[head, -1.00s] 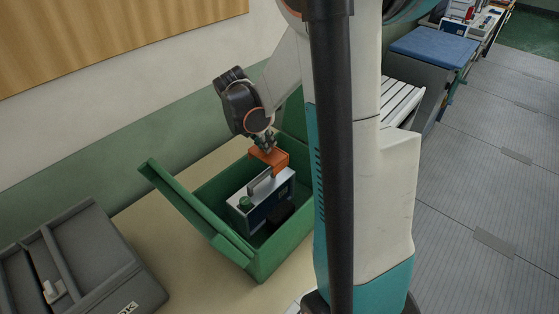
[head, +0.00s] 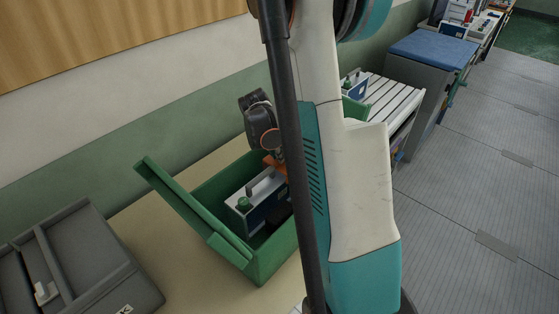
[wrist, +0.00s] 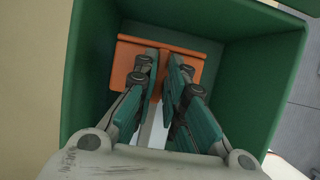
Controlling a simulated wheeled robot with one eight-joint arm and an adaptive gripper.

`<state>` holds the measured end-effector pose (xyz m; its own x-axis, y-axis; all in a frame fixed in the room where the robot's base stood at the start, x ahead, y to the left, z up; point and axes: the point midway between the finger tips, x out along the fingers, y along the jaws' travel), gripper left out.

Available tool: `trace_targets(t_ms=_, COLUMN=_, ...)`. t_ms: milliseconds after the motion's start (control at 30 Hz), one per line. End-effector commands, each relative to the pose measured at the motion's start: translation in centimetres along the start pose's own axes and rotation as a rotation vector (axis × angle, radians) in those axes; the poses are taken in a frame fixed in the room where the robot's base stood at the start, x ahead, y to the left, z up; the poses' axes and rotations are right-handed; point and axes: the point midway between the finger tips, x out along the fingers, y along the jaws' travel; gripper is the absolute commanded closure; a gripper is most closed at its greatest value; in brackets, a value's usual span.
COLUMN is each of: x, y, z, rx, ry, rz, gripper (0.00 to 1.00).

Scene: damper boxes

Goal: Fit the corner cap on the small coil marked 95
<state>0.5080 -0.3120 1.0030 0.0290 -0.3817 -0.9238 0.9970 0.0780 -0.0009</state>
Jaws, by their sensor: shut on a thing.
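The orange corner cap (head: 269,161) shows only partly in the head view, behind my dark column. In the wrist view the cap (wrist: 125,65) is wide and flat, with a raised far edge. My gripper (wrist: 166,58) is shut on it, inside the open green box (head: 262,266). A blue unit with a pale top (head: 243,214), a carry handle and a green knob stands in this box, left of the cap. It may be the coil; I cannot read a 95 on it. Whether the cap touches it is hidden.
The green box's raised flap (head: 180,205) leans out to the left. A dark grey compartment tray (head: 85,255) lies on the table at left. A similar blue unit (head: 353,82) stands at a slatted bench (head: 395,105) behind my arm. The wall runs close behind the box.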

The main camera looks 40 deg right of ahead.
Motion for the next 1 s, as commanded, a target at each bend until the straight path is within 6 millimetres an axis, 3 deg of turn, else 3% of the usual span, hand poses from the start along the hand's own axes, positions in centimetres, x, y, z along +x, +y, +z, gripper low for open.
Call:
trace_targets(t_ms=167, x=2.6, y=0.1, z=-1.1, rx=0.000, ry=0.000, rz=0.000, gripper=1.00)
trace_targets(t_ms=533, x=3.0, y=0.0, z=-1.2, rx=0.000, ry=0.000, rz=0.000, gripper=1.00)
trace_targets(t_ms=567, x=3.0, y=0.0, z=-1.2, rx=0.000, ry=0.000, rz=0.000, gripper=0.87)
trace_targets(t_ms=633, x=2.9, y=0.0, z=-1.2, rx=0.000, ry=0.000, rz=0.000, gripper=0.71)
trace_targets(t_ms=1000, x=2.8, y=0.0, z=-1.1, rx=0.000, ry=0.000, rz=0.000, gripper=0.69)
